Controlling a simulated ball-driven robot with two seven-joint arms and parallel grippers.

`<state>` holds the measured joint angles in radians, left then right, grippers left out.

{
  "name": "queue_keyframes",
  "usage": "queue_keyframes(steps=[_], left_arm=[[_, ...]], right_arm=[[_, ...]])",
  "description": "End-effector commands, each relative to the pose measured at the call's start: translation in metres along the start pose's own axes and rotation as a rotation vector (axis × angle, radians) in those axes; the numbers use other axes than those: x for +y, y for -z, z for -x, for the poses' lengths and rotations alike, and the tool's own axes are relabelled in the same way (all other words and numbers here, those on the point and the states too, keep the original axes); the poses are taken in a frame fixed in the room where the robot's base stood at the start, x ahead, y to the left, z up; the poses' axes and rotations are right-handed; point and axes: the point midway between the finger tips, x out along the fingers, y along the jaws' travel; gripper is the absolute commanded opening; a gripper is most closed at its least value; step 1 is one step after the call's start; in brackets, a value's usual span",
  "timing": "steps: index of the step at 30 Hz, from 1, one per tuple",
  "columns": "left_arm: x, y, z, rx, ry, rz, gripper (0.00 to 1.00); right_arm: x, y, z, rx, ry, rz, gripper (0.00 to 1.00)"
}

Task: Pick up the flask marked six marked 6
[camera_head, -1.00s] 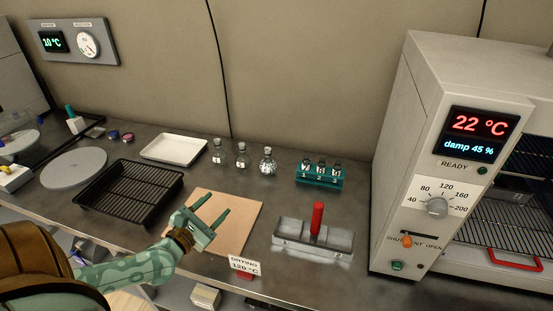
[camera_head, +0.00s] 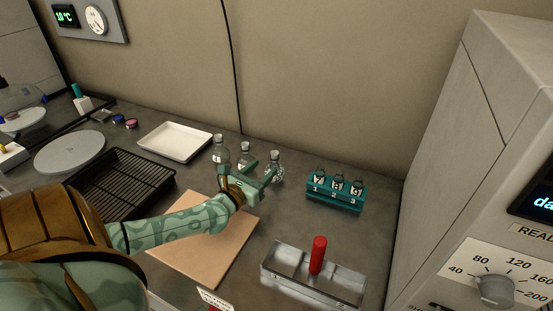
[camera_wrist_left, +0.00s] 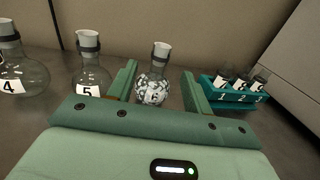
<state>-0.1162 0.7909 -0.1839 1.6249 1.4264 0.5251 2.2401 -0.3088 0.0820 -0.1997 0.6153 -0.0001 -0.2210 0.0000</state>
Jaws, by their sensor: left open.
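The flask marked 6 (camera_wrist_left: 153,88) is a round glass flask with a dark collar, a pale stopper and white-and-dark contents. In the wrist view it stands upright between the fingers of my left gripper (camera_wrist_left: 162,85), which is open and not closed on it. In the head view the flask (camera_head: 274,167) stands on the bench at the right end of a row, just beyond the fingertips of my left gripper (camera_head: 265,168). Flask 5 (camera_wrist_left: 90,75) and flask 4 (camera_wrist_left: 22,75) stand to its left and look clear. My right gripper is out of view.
A teal rack (camera_head: 335,194) with several small numbered vials stands to the right. A tan board (camera_head: 205,245) lies under my arm. A white tray (camera_head: 175,141), a black rack tray (camera_head: 120,185) and a metal holder with a red-handled tool (camera_head: 318,255) are nearby.

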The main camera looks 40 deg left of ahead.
Motion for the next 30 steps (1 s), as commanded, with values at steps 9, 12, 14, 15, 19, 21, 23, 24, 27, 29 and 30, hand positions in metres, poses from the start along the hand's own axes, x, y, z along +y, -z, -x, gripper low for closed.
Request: queue_keyframes(steps=[9, 12, 14, 15, 19, 21, 23, 24, 27, 29, 30], left_arm=[[0.000, -0.001, -0.035, -0.001, -0.001, 0.000, 0.50], [0.000, -0.002, -0.052, -0.001, -0.001, -0.001, 0.50], [0.000, -0.001, -0.061, 0.000, -0.001, -0.001, 0.50], [0.000, -0.001, -0.066, 0.001, 0.000, -0.001, 0.50], [0.000, -0.002, -0.072, 0.001, -0.001, -0.002, 0.50], [0.000, -0.002, -0.072, 0.001, 0.000, -0.001, 0.50], [0.000, -0.003, -0.072, 0.001, 0.000, -0.001, 0.50], [0.000, -0.003, -0.072, 0.001, 0.000, -0.001, 0.50], [0.000, -0.003, -0.072, 0.001, 0.000, -0.001, 0.22], [0.000, -0.003, -0.072, 0.001, 0.000, -0.001, 0.06], [0.000, -0.003, -0.072, 0.001, 0.000, -0.001, 0.00]], right_arm=[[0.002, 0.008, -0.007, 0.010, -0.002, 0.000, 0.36], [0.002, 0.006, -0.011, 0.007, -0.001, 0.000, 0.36], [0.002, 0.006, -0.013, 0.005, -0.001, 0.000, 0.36], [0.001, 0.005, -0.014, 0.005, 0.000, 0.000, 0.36], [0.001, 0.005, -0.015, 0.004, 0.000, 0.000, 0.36], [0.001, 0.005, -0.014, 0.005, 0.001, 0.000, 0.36], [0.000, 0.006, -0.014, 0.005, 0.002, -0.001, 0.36], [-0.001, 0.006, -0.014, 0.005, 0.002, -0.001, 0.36], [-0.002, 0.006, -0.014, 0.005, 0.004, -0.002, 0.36], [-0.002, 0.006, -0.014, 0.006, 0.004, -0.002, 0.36], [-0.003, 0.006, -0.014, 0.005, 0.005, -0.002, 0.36]])
